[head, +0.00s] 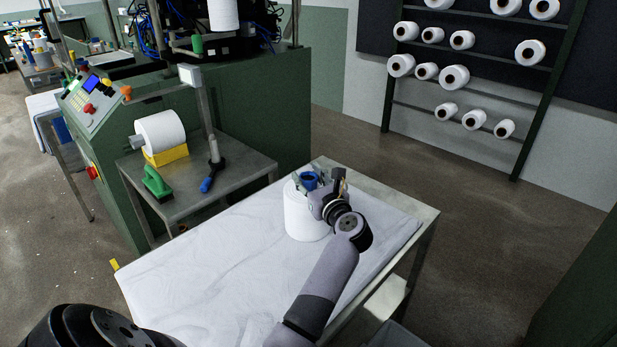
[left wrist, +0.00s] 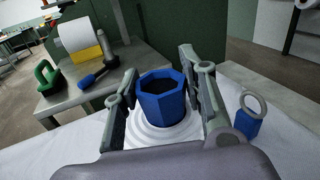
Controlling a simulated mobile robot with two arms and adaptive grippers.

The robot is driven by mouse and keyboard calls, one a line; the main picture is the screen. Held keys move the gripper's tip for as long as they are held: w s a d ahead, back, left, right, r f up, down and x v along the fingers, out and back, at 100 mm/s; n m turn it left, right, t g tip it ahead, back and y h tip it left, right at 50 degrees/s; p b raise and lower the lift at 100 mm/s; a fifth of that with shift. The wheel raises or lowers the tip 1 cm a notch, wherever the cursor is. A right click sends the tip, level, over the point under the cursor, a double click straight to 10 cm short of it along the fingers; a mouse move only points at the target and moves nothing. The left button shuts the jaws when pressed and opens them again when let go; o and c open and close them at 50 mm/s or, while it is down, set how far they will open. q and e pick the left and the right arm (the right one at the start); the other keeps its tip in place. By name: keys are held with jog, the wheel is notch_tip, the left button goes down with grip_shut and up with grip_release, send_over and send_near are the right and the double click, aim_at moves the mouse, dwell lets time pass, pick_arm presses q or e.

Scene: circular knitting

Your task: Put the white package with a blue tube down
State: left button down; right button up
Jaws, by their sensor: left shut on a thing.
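The white package (head: 303,215) is a round white roll with a blue tube (head: 309,180) sticking up from its top. It is upright over the white-covered table, its bottom at or just above the cloth; I cannot tell if it touches. My left gripper (head: 323,188) is at its top, shut on the blue tube. In the left wrist view, the fingers (left wrist: 165,98) stand on either side of the blue tube (left wrist: 163,97), with the white package (left wrist: 150,132) below. My right gripper is not in view.
The table's white cloth (head: 215,270) is clear left of the package. A metal side table (head: 235,175) holds a white roll on a yellow block (head: 166,155), a green-handled tool (head: 157,184) and a blue-handled tool (head: 207,184). A rack of white rolls (head: 455,77) stands at the back right.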

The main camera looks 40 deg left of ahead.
pick_arm(q)
jog(key=shift+r, duration=0.1)
jog(key=c, duration=1.5)
grip_release()
jog(key=o, duration=0.5)
